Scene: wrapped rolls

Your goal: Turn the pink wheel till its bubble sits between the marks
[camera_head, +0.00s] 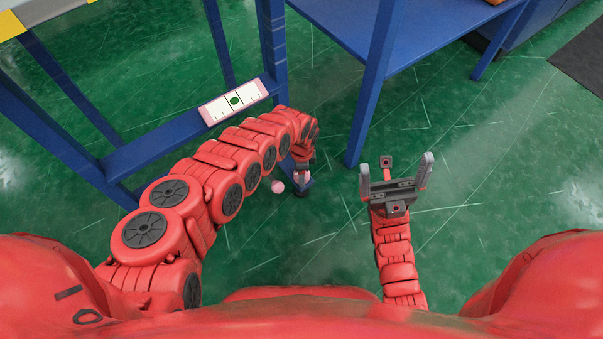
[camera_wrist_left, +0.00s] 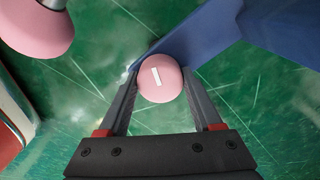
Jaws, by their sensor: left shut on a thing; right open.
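A pink-ended level strip (camera_head: 210,116) lies on the blue rail, with a dark green bubble (camera_head: 235,101) near its middle. The bubble appears to lie between two dark lines, but the strip is small here. My left gripper (camera_wrist_left: 160,88) is shut on a round pink knob (camera_wrist_left: 160,78) with a white mark on it, which I take for the pink wheel. In the head view my left arm hides most of that grip. A second pink ball (camera_wrist_left: 38,22) shows at upper left in the wrist view. My right gripper (camera_head: 396,172) is open and empty over the floor.
The blue rail (camera_head: 150,146) and posts of a frame stand at left. A blue table (camera_head: 350,22) with a leg (camera_head: 371,90) stands ahead, between my arms' reach. Green floor (camera_head: 500,190) at right is clear; a dark mat (camera_head: 585,55) lies far right.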

